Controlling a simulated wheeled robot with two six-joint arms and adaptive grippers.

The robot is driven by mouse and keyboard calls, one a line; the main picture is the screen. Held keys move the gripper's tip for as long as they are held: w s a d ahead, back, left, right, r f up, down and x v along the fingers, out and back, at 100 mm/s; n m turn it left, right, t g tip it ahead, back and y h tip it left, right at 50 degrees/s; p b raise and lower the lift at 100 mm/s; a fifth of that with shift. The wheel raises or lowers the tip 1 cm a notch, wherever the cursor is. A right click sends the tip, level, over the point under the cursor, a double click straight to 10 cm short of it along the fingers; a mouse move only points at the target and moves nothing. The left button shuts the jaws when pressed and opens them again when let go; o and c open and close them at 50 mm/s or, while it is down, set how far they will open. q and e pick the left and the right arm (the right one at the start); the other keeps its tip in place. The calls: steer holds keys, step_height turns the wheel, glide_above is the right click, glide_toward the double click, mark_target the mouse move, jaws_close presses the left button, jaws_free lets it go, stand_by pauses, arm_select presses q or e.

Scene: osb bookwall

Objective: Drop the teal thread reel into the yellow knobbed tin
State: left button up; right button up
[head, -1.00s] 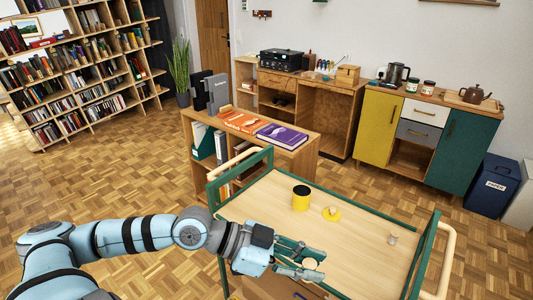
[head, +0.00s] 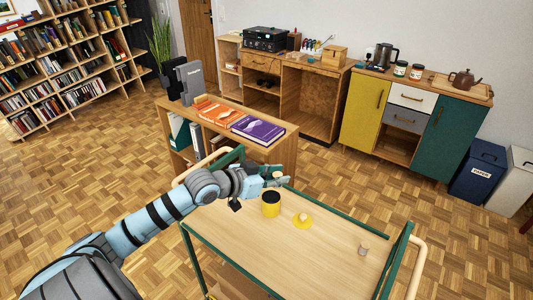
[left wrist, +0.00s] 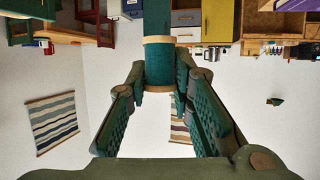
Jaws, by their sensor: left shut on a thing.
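My left gripper (head: 272,180) is shut on the teal thread reel (left wrist: 160,62), whose pale wooden end (head: 277,174) shows in the head view. In the left wrist view the reel sits between the two fingertips (left wrist: 163,80). The yellow tin (head: 271,207) stands upright and open on the cart, its inside dark. In the head view the gripper and reel appear just above and behind the tin's rim; their height over it is hard to tell. The tin's yellow knobbed lid (head: 302,222) lies flat to the right of the tin. My right gripper is not in view.
The wooden cart top (head: 290,255) has green rails (head: 396,262) at its ends. A low shelf with books (head: 257,130) stands behind. Most of the cart top is clear.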

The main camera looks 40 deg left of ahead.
arm_select(q)
steer(key=w+a+f+n+y+p, duration=0.3)
steer(key=w+a+n+y+p, duration=0.25)
steer(key=a+y, duration=0.2)
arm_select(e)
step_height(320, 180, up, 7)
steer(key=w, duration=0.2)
arm_select(q)
step_height(320, 180, down, 7)
steer(key=n+b, duration=0.1)
steer(key=b, duration=0.5)
steer(key=shift+w+a+n+g+y, duration=0.3)
steer(key=shift+w+n+g+y, duration=0.05)
steer(key=shift+g, duration=0.05)
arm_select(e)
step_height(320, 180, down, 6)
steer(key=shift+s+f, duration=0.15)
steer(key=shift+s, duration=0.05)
arm_select(q)
steer(key=o, duration=1)
steer(key=shift+c, duration=0.2)
steer(key=shift+s+r, duration=0.1)
steer(key=shift+s, duration=0.05)
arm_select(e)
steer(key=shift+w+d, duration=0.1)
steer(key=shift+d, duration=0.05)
